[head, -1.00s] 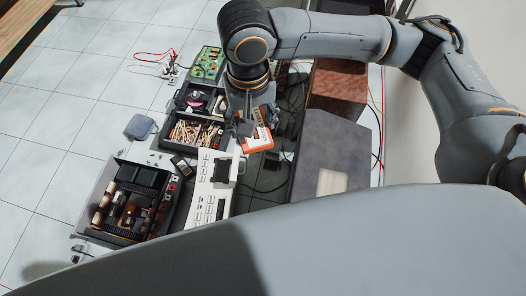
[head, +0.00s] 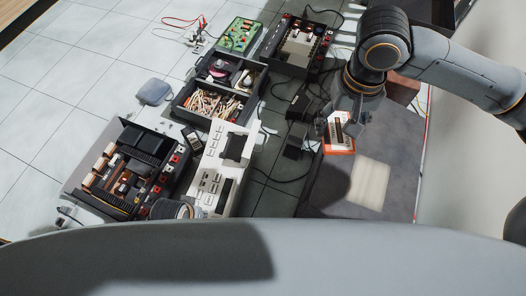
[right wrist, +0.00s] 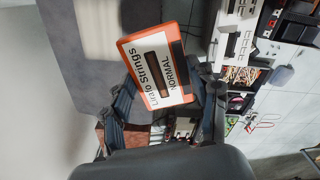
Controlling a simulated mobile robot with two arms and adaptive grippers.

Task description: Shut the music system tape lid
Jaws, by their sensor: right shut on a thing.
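The white music system (head: 211,172) lies on the floor left of centre in the head view; part shows at the top of the right wrist view (right wrist: 228,30). Its dark tape lid (head: 235,148) is on its upper part; I cannot tell how far it stands open. My right gripper (head: 345,122) is shut on an orange and white cassette (head: 338,147), held above the dark grey box, to the right of the music system and apart from it. In the right wrist view the cassette (right wrist: 157,68) reads "NORMAL". A grey part of my left arm shows near the bottom; its fingers cannot be made out.
A dark grey box (head: 322,188) stands on the right. An opened electronics unit (head: 128,165) lies left of the music system. Beyond are a tray of sticks (head: 208,103), a green circuit board (head: 240,35) and black adapters with cables (head: 297,107). Tiled floor is clear at far left.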

